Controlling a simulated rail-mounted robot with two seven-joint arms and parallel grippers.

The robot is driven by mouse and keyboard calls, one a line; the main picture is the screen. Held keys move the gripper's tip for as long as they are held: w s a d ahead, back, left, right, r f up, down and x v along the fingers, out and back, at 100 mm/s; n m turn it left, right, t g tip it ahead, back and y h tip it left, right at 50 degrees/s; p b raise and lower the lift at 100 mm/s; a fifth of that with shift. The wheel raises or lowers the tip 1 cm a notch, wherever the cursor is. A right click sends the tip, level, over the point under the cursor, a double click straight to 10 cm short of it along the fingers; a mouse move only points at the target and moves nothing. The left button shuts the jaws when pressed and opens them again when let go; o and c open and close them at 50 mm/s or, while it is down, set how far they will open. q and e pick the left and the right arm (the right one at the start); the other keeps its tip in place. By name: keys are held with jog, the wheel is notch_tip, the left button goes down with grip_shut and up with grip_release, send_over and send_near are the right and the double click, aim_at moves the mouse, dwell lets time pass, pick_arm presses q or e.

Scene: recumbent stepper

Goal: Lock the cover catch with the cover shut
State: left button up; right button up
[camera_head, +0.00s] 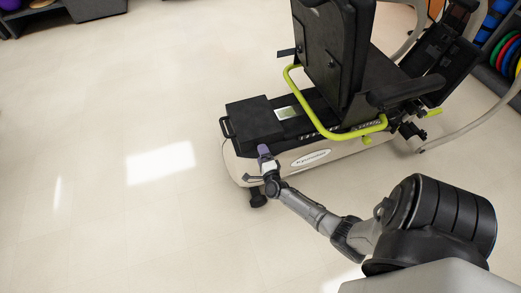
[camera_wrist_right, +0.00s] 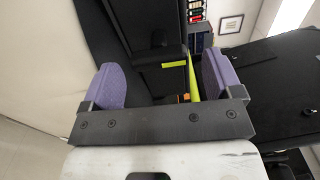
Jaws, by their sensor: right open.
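The recumbent stepper (camera_head: 310,158) stands right of centre in the head view, with a flat black cover (camera_head: 253,120) on its rear end. The cover looks closed, but I cannot tell whether it sits fully down. I cannot clearly make out the catch. My right gripper (camera_head: 264,153) is beside the near side of the rear end, close to the cover's near edge. In the wrist view my right gripper (camera_wrist_right: 168,84) has its two purple finger pads wide apart, with nothing held between them. My left gripper is not in view.
A yellow-green bar (camera_head: 312,116) curves around the black seat back (camera_head: 330,55), just right of the cover. It also shows between the pads in the wrist view (camera_wrist_right: 192,78). The floor (camera_head: 100,170) to the left is clear. Colored plates (camera_head: 508,52) stand on a rack at far right.

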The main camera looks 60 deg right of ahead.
jog(key=p+v, duration=0.3)
jog(key=v, duration=0.8)
jog(key=shift+s+a+p, duration=0.2)
jog(key=shift+s+p, duration=0.05)
jog(key=shift+p, duration=0.05)
